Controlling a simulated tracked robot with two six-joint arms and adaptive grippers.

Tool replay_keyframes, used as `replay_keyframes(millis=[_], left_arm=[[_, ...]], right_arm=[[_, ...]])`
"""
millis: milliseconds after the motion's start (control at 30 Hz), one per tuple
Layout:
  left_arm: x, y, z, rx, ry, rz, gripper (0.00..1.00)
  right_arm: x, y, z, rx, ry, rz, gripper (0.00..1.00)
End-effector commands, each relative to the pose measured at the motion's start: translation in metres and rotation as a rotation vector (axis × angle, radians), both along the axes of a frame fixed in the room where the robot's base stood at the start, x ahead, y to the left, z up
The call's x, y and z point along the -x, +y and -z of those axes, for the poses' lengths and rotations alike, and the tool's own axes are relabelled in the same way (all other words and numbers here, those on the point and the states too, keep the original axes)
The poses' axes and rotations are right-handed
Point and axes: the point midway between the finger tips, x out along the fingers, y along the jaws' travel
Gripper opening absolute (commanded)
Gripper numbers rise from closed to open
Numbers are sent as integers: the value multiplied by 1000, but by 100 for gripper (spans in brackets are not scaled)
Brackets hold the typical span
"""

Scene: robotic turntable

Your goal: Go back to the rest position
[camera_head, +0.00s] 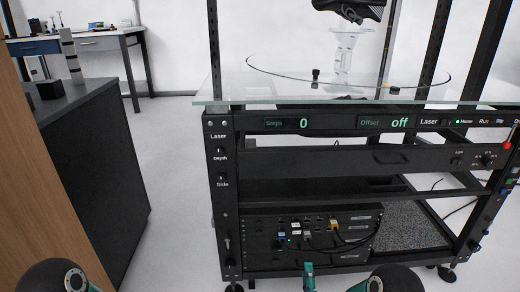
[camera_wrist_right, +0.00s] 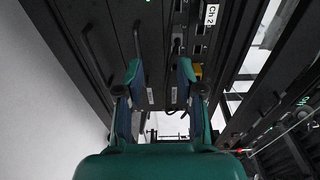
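My right gripper (camera_wrist_right: 160,76) is open in the right wrist view, its two teal fingers apart with nothing held between them. It points at the dark front of the equipment rack. In the head view only a small teal part of the right gripper (camera_head: 308,278) shows at the bottom edge, in front of the rack's lower panel. My left gripper is out of view; only round arm joints of mine show along the bottom edge.
The black turntable rack (camera_head: 330,124) stands ahead, with a glass top (camera_head: 225,88) and a clear stand (camera_head: 345,55) holding a black object (camera_head: 350,10). A dark cabinet (camera_head: 95,150) stands left, a desk (camera_head: 90,42) behind. Floor (camera_head: 170,170) between cabinet and rack is clear.

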Motion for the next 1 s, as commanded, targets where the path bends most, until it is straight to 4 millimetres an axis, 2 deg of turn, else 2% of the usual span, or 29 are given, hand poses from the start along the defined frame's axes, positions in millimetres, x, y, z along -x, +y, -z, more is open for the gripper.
replay_keyframes(millis=[33,167,200,267,400,500,633,700,767,800,1000], left_arm=[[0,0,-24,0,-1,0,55],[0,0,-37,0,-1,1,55],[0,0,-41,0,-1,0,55],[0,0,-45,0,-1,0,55],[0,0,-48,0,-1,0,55],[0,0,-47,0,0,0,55],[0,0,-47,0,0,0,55],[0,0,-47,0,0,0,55],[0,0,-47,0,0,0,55],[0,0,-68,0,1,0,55],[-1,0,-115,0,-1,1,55]], right_arm=[[8,-21,-18,22,90,7,38],[46,-32,10,180,392,-95,38],[64,-31,20,238,487,-148,38],[94,-27,36,327,626,-253,38],[172,-9,65,512,878,-560,38],[221,5,78,609,982,-782,38],[278,19,86,708,1053,-1065,38],[298,23,87,765,1054,-1204,38],[304,25,87,827,1024,-1287,38],[302,24,65,823,1026,-1277,38],[302,24,19,819,1028,-1272,38]])
